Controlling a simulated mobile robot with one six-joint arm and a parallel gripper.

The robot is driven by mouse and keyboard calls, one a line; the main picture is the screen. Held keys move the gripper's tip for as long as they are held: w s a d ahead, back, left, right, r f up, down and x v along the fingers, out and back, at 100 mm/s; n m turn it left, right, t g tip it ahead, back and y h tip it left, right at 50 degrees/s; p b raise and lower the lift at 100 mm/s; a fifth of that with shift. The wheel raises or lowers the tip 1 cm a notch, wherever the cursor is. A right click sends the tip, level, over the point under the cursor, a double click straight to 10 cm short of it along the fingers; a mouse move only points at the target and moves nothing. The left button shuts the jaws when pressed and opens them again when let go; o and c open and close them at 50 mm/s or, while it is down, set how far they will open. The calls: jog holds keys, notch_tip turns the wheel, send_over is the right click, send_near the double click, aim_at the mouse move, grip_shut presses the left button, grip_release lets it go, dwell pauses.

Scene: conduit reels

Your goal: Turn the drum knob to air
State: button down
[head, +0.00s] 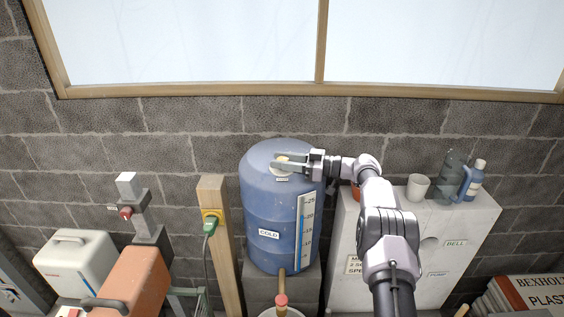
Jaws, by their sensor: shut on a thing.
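The blue drum (257,211) stands against the block wall, with a "COLD" label and a numbered scale strip on its front. The cream drum knob (283,159) is on the drum's upper shoulder, above a small label too small to read. My gripper (279,164) reaches in from the right with its fingers pointing left, and it is shut on the knob. The fingers cover part of the knob, so I cannot tell which way it points.
A pale block (465,231) right of the drum carries a white cup (417,187) and bottles (473,184). A wooden post (214,235) with a green plug stands left of the drum. The wall above the drum is clear.

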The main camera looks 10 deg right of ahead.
jog(key=c, duration=1)
grip_release()
jog(key=b+v, duration=0.1)
jog(key=v, duration=1.6)
jog(key=shift+d, duration=0.15)
jog(key=shift+s, duration=0.15)
